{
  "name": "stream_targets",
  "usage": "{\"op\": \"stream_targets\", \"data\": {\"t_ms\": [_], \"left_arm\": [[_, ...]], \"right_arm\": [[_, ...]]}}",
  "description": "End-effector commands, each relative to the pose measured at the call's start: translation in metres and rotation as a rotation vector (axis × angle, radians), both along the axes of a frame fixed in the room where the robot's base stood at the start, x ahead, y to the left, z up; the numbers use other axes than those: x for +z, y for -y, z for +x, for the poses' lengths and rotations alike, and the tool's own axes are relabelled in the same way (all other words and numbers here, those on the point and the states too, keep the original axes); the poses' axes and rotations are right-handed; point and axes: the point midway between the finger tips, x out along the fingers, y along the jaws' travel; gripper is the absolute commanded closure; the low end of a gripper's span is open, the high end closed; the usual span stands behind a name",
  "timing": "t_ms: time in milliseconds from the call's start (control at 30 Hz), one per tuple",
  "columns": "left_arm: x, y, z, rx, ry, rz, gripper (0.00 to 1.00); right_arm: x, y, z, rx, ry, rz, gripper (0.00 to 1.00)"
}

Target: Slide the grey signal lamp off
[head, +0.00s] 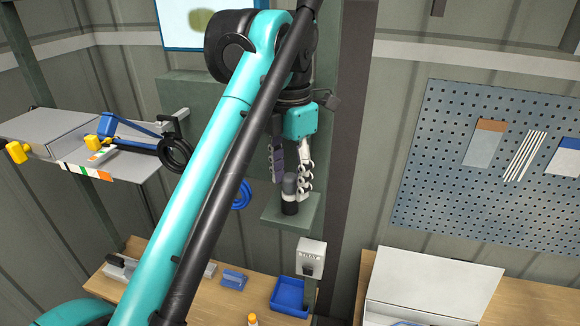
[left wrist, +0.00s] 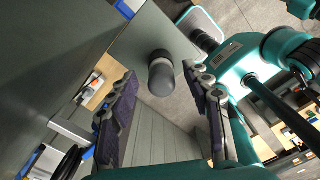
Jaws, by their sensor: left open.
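The grey signal lamp (head: 289,184) stands upright, with a rounded grey top and a black lower part, on a small grey-green ledge (head: 303,215). My left gripper (head: 290,178) comes down from above, open, with one finger on each side of the lamp's top. In the left wrist view the lamp (left wrist: 161,76) shows between the two open fingertips (left wrist: 160,76), with a visible gap on both sides. The ledge (left wrist: 137,44) shows behind it there. My right gripper is not in view.
A dark post (head: 352,170) is close right of the ledge. A coiled blue hose (head: 241,195) hangs left. A grey shelf (head: 130,170) juts out farther left.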

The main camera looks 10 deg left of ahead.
Motion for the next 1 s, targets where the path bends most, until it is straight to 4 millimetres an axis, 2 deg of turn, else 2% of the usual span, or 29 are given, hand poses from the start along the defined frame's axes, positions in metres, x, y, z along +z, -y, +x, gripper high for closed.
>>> {"op": "stream_targets", "data": {"t_ms": [200, 233, 400, 433, 667, 1000], "left_arm": [[0.0, 0.0, 0.0, 0.0, 0.0, 0.0, 0.51], [0.0, 0.0, 0.0, 0.0, 0.0, 0.0, 0.53], [0.0, 0.0, 0.0, 0.0, 0.0, 0.0, 0.98], [0.0, 0.0, 0.0, 0.0, 0.0, 0.0, 1.0], [0.002, 0.0, 0.0, 0.0, 0.0, 0.0, 1.0], [0.024, 0.0, 0.0, 0.0, 0.0, 0.0, 1.0]], "right_arm": [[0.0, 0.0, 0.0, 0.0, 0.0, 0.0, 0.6], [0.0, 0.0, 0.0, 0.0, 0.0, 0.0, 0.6], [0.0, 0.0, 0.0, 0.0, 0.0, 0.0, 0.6], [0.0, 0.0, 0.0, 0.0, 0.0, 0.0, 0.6], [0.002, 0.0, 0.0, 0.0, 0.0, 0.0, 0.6], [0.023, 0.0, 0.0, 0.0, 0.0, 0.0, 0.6]]}}
